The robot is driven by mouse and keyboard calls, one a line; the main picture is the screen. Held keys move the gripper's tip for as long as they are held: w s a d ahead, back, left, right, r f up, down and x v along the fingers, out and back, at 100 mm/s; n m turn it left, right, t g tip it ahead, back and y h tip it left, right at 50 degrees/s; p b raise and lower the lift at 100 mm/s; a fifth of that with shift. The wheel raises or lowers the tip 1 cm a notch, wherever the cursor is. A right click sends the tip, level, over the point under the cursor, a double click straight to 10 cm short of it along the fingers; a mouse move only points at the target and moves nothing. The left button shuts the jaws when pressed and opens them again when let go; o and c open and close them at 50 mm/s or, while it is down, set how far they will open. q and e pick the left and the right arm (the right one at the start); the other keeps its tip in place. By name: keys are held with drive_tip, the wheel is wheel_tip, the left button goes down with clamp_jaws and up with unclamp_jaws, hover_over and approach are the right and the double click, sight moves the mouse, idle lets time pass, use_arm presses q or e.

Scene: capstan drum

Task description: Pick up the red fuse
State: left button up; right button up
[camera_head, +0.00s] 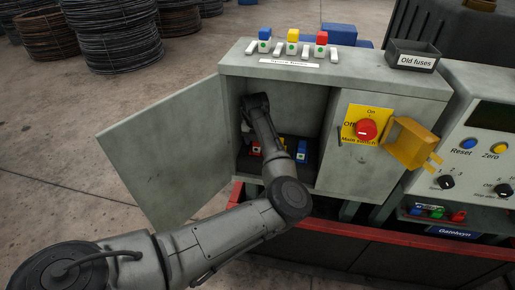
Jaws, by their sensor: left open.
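Three fuses stand in a row on top of the grey cabinet (335,83): a blue one (264,35), a yellow one (293,36) and a red fuse (322,38). Inside the open cabinet, a red fuse (256,149) and a blue fuse (302,150) sit low in dark holders. My left arm reaches into the opening and hides the middle of the holder row. My left gripper (249,132) is inside at the left, above the red fuse there; its fingers are small and mostly hidden. It is open, and I see nothing held. My right gripper is out of view.
The cabinet door (167,155) stands open at the left. A red main switch (366,129) with a yellow hinged cover (411,145) is at the right. An "Old fuses" bin (413,56) stands on top. More coloured parts, including a red one (458,215), lie in the right-hand shelf.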

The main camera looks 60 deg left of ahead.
use_arm(q)
drive_tip(key=shift+f, duration=0.45)
drive_tip(key=shift+c, duration=0.3)
drive_tip(key=shift+r, duration=0.1)
drive_tip(key=c, duration=1)
drive_tip(key=shift+o, duration=0.2)
drive_tip(key=shift+r, duration=0.1)
